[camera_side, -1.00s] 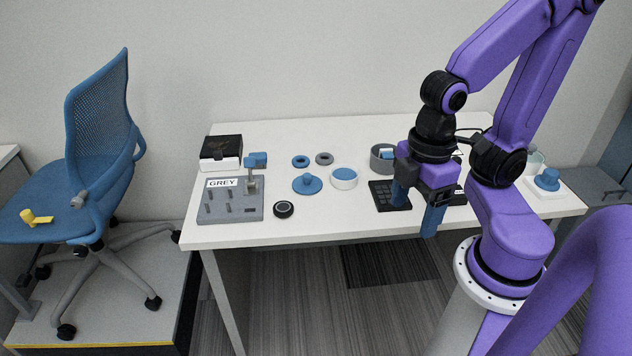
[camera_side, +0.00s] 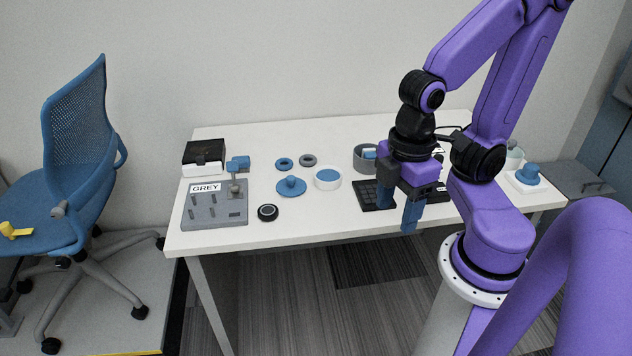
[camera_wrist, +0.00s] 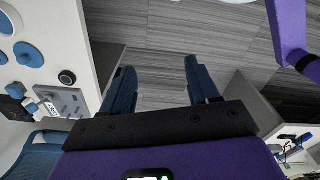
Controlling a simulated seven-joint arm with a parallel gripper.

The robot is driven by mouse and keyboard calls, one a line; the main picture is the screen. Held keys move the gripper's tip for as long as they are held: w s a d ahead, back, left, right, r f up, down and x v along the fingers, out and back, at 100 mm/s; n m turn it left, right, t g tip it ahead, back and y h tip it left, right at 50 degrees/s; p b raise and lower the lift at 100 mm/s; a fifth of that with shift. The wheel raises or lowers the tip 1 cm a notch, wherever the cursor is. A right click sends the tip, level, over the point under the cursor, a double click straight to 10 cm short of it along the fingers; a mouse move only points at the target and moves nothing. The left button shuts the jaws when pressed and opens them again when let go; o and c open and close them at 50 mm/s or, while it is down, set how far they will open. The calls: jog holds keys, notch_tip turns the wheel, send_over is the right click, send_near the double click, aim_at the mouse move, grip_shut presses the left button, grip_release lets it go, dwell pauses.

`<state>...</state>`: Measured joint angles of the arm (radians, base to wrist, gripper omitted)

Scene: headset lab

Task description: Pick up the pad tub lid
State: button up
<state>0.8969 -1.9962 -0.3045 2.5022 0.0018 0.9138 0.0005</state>
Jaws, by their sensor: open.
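The pad tub lid appears to be the blue disc with a round knob (camera_side: 291,188), lying on the white table left of the white tub (camera_side: 327,182). The tub shows blue inside. The lid is also at the left edge of the wrist view (camera_wrist: 28,56). My gripper (camera_side: 398,210) is open and empty, with blue fingers pointing down near the table's front edge, well right of the lid. In the wrist view my gripper (camera_wrist: 160,85) has nothing between its fingers but floor behind.
A black puck (camera_side: 268,213) and a grey peg board (camera_side: 216,212) marked GREY lie left of the lid. Blue and grey rings (camera_side: 308,160) lie behind it. A grey bowl (camera_side: 363,160) and dark tray (camera_side: 366,196) are near my gripper. A blue knobbed piece (camera_side: 528,174) sits far right.

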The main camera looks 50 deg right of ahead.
jog(key=shift+w, duration=0.1)
jog(key=w+a+n+h, duration=0.1)
jog(key=w+a+n, duration=0.15)
jog(key=w, duration=1.05)
jog(key=n+h, duration=0.4)
jog(key=n, duration=0.1)
send_over(290, 177)
jog(key=a, duration=0.3)
notch_tip(290, 177, down, 15)
jog(key=shift+t, duration=0.3)
jog(key=shift+s+x, duration=0.2)
jog(key=shift+x, duration=1.55)
jog(key=shift+s+x, duration=0.2)
jog(key=shift+x, duration=1.6)
jog(key=shift+a, duration=0.2)
grip_shut()
